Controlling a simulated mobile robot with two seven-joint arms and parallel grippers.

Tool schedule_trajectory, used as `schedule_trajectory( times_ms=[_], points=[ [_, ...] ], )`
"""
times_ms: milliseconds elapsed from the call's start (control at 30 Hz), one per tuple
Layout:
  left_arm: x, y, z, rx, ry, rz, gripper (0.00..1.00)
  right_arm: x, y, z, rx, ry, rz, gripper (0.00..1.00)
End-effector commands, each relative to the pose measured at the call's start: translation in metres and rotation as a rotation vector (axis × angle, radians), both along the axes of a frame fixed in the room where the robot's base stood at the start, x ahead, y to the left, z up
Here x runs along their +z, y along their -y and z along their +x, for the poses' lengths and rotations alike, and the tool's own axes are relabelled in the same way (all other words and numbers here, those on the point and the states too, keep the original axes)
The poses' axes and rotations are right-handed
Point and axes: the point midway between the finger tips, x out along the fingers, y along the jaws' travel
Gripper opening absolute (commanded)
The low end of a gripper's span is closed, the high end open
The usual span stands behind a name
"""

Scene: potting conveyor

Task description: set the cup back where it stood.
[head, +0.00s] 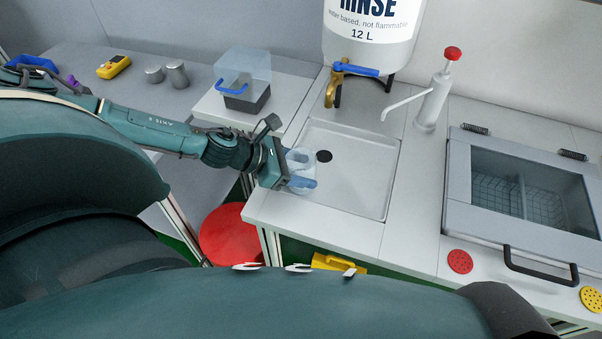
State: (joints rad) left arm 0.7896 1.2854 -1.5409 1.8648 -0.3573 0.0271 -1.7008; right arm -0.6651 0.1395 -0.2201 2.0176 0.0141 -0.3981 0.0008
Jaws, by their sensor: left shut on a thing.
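My left gripper (301,174) reaches in from the left over the left edge of the shallow sink. It is shut on a pale translucent cup (297,160), which shows between and behind the blue fingers. The gripper partly covers the cup, so I cannot tell whether its base touches the sink (350,195) or hangs above it. My right gripper is not in view.
A white rinse tank (370,35) with a brass tap (337,85) stands behind the sink. A red-topped pump (433,100) and a lidded basin (520,185) are to the right. A clear box (243,75) stands behind my left arm.

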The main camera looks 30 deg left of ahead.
Motion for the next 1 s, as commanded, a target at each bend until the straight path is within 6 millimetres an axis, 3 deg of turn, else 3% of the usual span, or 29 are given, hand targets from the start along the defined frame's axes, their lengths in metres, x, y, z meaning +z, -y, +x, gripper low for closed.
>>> schedule_trajectory(
  times_ms=[367,400,600,667,1000],
  points=[
    [-0.0053,0.0003,0.0001,-0.001,0.001,0.000,0.30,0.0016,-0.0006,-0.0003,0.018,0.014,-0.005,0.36],
    [-0.0048,0.0002,0.0001,-0.001,0.001,0.000,0.59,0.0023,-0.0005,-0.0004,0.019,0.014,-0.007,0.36],
    [-0.0041,0.0003,0.0002,-0.001,0.001,0.000,0.75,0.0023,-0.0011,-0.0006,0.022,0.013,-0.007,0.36],
    [-0.0041,0.0003,0.0002,-0.001,0.001,0.000,0.79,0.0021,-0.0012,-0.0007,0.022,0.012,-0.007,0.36],
    [0.0013,-0.0027,-0.0017,0.001,0.002,0.001,0.79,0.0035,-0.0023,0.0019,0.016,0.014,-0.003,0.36]
  ],
)
